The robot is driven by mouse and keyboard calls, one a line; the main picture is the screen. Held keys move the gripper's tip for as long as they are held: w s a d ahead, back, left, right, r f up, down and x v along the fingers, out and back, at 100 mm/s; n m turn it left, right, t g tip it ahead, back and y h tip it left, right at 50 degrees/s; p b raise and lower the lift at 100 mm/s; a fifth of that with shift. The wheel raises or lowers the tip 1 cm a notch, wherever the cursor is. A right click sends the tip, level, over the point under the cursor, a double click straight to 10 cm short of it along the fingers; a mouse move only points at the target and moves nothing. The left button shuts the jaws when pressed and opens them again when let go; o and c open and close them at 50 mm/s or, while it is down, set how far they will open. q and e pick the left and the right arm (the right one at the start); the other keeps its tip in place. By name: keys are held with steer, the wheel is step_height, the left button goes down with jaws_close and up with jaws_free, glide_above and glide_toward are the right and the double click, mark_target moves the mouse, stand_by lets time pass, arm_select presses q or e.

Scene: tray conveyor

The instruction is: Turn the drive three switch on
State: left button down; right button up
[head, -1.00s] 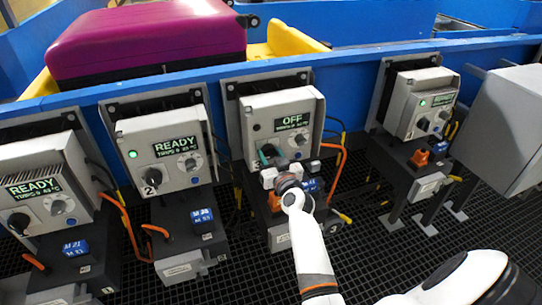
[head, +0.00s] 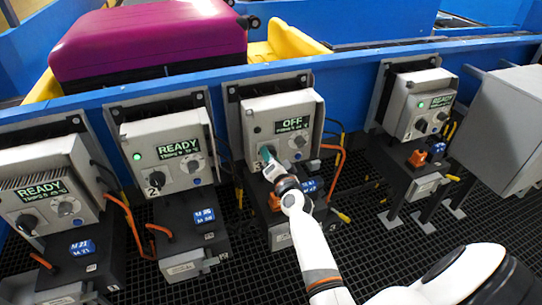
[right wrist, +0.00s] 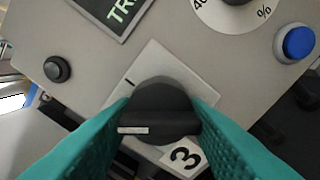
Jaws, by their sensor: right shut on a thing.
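The lamp (right wrist: 57,69) looks dark. My left gripper is not in view.
Drive two (head: 165,150) and drive one (head: 45,185) read READY, and drive four (head: 420,103) stands to the right. Drive three also has a dial (right wrist: 236,10) and a blue button (right wrist: 298,43). Orange cables hang between the boxes. A purple case (head: 150,40) lies behind the blue rail.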

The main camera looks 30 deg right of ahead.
steer(key=m, duration=0.3)
steer(key=shift+m+p, duration=0.3)
steer(key=shift+m, duration=2)
steer(key=o, duration=1)
steer(key=shift+r, duration=0.1)
steer(key=v, duration=1.2)
